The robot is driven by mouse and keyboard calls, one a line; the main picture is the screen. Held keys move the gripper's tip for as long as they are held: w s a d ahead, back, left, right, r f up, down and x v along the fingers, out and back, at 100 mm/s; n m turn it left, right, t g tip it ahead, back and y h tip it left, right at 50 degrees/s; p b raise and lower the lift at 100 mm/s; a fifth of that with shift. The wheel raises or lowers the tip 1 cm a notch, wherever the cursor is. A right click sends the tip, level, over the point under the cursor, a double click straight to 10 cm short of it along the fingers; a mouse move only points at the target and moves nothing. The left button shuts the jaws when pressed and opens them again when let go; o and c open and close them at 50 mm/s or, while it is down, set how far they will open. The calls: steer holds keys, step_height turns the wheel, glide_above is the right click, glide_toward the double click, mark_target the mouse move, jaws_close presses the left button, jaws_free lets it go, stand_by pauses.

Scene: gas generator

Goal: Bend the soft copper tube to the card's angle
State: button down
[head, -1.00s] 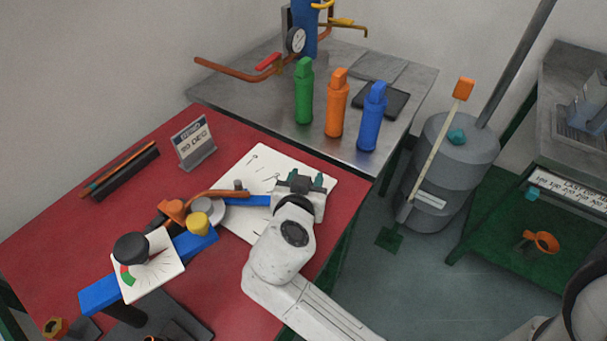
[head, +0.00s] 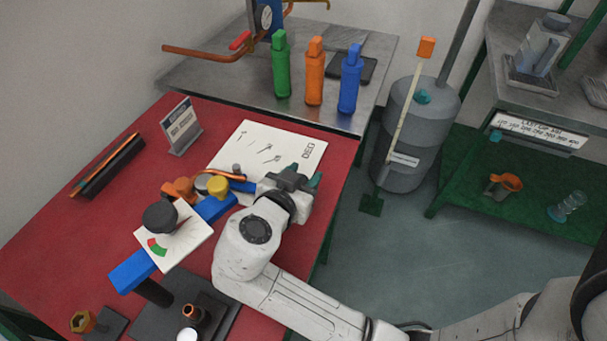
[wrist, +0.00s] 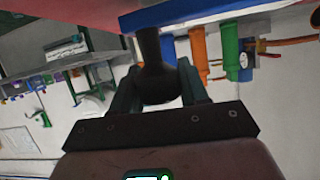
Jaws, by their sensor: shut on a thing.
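The tube bender (head: 217,207), with blue bars and a yellow knob, stands on the red bench. The copper tube (head: 222,174) lies at its round former; its course there is partly hidden. My gripper (head: 302,173) is at the end of the bender's blue lever (head: 243,186), right of the former. In the wrist view, my gripper (wrist: 155,88) is shut on the lever's dark grip (wrist: 157,65). A white dial (head: 172,238) with a green and red sector and a black knob sits on the bender. The angle card (head: 181,126) stands behind; I cannot read its number surely.
A white sheet (head: 265,145) with drawings lies behind my gripper. A black tray (head: 110,170) with thin rods is at left. Green (head: 281,68), orange (head: 314,75) and blue (head: 350,82) bottles stand on the metal table. A grey drum (head: 418,125) is right.

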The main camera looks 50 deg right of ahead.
steer(key=c, duration=0.7)
jaws_free()
steer(key=shift+a, duration=0.1)
steer(key=v, duration=1)
steer(key=shift+s+a+r, duration=0.1)
steer(key=shift+a, duration=0.2)
